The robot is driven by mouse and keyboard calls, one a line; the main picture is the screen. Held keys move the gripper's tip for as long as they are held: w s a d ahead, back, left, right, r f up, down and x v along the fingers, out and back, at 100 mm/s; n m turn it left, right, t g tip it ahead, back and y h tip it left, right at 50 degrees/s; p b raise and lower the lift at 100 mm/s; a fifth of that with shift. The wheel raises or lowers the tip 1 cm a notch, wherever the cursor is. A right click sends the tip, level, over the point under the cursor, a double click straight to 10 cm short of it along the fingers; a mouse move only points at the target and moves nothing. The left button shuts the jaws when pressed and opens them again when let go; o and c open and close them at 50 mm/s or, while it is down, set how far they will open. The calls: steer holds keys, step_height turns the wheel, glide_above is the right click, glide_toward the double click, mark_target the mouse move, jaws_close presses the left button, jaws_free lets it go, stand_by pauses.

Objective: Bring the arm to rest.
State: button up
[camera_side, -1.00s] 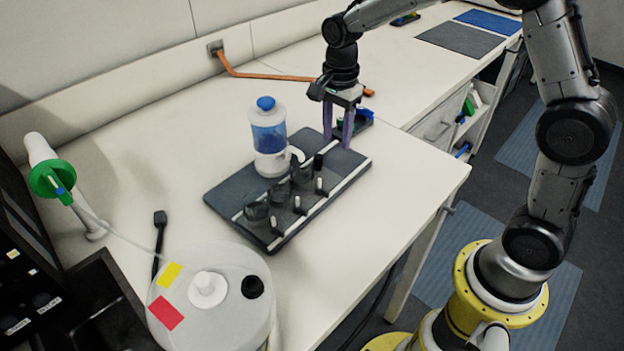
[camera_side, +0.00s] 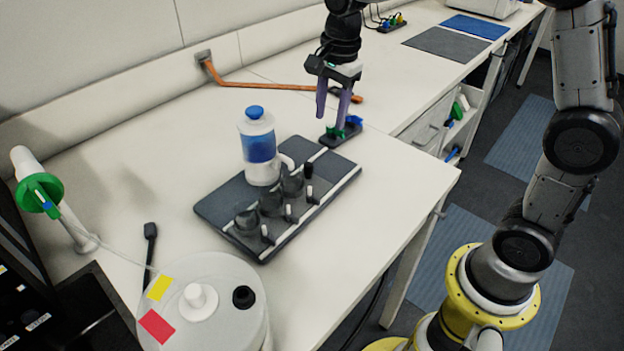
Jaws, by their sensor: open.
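My gripper (camera_side: 333,112) hangs from my arm with its two purple fingers pointing down and apart, with nothing seen between them. It is above the table, near a small dark holder (camera_side: 339,138) with green and blue parts. Its fingertips overlap the holder's left side in the picture; I cannot tell the height between them. My arm reaches in from the top right and is partly out of the picture.
A white jug (camera_side: 205,305) stands in front. An orange bar (camera_side: 275,86) lies behind. The table's right front (camera_side: 385,225) is clear.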

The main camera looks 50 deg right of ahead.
steer(key=s+r+n+t, duration=0.4)
steer(key=s+r+n, duration=0.3)
steer(key=s, duration=0.8)
steer(key=s+f+n, duration=0.4)
steer(key=s+n, duration=0.4)
steer(key=n, duration=0.2)
steer(key=shift+s, duration=0.4)
